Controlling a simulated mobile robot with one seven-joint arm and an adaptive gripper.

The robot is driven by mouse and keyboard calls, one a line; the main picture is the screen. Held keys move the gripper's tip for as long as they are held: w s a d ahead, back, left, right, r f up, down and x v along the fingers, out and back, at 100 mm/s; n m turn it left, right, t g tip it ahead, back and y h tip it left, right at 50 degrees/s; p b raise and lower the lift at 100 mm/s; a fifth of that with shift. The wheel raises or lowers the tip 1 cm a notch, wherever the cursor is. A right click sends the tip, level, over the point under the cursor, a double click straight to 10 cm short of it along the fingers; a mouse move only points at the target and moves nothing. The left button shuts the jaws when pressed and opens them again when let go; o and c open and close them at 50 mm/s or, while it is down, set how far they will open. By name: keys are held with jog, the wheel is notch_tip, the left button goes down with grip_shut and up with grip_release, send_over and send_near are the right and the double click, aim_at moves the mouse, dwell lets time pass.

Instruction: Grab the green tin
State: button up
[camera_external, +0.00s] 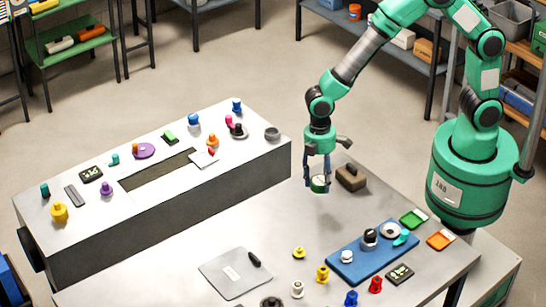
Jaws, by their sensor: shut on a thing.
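The green tin (319,184) is small and round with a pale top. It is between the fingers of my gripper (319,179), near the back of the grey table (290,208). My gripper points down and is shut on the tin, with a finger on either side. I cannot tell whether the tin touches the table top or is slightly above it.
A brown block (351,179) stands close to the right of my gripper. A blue tray (362,258) with several small items lies nearer the front. A grey mat (228,277) is at the front left. A long grey duct (85,245) with coloured pieces stands left.

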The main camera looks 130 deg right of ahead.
jog(key=shift+r, duration=1.25)
jog(key=shift+d+p, duration=0.1)
jog(key=shift+p, duration=0.2)
